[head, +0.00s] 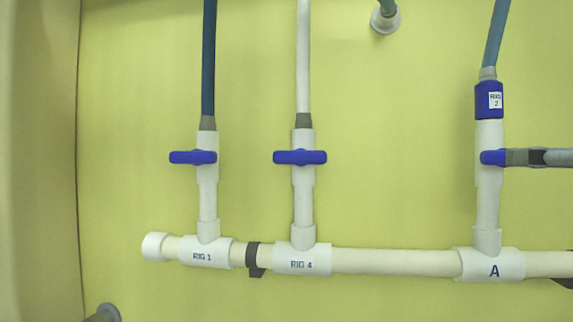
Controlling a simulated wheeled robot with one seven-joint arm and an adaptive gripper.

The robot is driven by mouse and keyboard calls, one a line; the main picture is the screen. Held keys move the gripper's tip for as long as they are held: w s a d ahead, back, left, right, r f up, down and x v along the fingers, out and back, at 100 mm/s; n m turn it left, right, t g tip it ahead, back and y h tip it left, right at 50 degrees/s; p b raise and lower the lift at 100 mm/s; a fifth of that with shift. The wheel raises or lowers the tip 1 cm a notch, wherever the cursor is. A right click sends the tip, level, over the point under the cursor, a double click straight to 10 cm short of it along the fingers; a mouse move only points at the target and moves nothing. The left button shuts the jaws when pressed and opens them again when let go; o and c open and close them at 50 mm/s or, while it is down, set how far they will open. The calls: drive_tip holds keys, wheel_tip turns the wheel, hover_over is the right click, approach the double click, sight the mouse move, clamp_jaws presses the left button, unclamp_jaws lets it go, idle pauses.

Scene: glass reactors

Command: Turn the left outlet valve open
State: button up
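The left outlet valve (192,157) has a blue handle lying crosswise to its upright white pipe, above a tee marked RIG 1 (205,254). Nothing touches this handle. A second blue valve handle (300,157), also crosswise, is on the pipe above the RIG 4 tee. A third blue handle (492,157) is at the right, above the tee marked A. A grey jointed part, seemingly my gripper (517,157), enters from the right edge and covers the right part of this handle. Its fingers cannot be told apart, and contact or grip cannot be made out.
A white horizontal pipe (392,261) runs along the bottom, with an end cap (155,246) at left and a black clamp (254,258). Hoses rise from the valves. A grey fitting (108,313) is at the lower left. The yellow-green wall between the pipes is clear.

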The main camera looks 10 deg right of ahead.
drive_tip(key=b+x, duration=0.3)
drive_tip(key=x, duration=0.7)
drive_tip(key=shift+w+d, duration=0.1)
drive_tip(key=shift+w, duration=0.3)
drive_tip(key=shift+c, duration=0.2)
drive_tip(key=c, duration=1.1)
